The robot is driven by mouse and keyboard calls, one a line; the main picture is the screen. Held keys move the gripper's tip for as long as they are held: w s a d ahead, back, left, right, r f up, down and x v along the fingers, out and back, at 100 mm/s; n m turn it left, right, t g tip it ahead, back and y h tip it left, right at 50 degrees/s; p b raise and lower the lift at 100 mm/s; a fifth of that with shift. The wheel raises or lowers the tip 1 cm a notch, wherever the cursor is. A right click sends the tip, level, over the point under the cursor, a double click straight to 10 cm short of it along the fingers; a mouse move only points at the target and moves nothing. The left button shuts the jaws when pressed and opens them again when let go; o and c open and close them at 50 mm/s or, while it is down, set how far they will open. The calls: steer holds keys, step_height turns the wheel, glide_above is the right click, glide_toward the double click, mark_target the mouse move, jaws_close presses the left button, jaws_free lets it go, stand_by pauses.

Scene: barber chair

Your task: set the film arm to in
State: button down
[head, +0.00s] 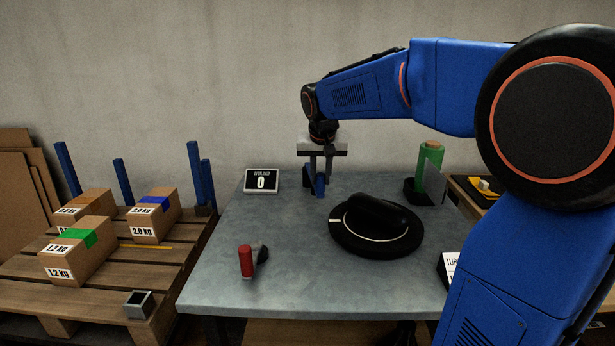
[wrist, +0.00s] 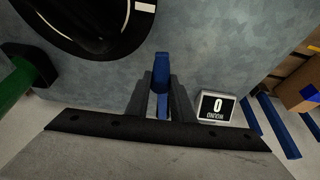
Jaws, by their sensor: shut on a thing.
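My gripper (head: 319,180) is at the back middle of the grey table, pointing down. In the wrist view its two dark fingers (wrist: 162,92) are shut on a blue upright piece (wrist: 162,62). That blue piece also shows in the head view (head: 320,187), partly hidden by the fingers. A green film roll (head: 429,165) stands in a black base at the back right, beside a grey plate (head: 434,184). The roll also shows at the left edge of the wrist view (wrist: 14,88). No part is marked as the film arm, and I cannot tell which one it is.
A black turntable (head: 345,238) lies between my gripper and the table's front. A display (head: 262,181) reading 0 stands left of the gripper. A red-handled tool (head: 246,262) is at front left. A pallet (head: 120,268) with several boxes stands left. The table's left middle is clear.

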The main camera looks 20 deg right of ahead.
steer(key=shift+s+d, duration=0.1)
steer(key=shift+d, duration=0.65)
steer(key=c, duration=1.5)
jaws_free()
steer(key=shift+d, duration=0.2)
steer(key=shift+c, duration=0.2)
steer(key=shift+a, duration=0.1)
steer(key=v, duration=1.7)
steer(key=shift+r, duration=0.2)
steer(key=shift+s, duration=0.1)
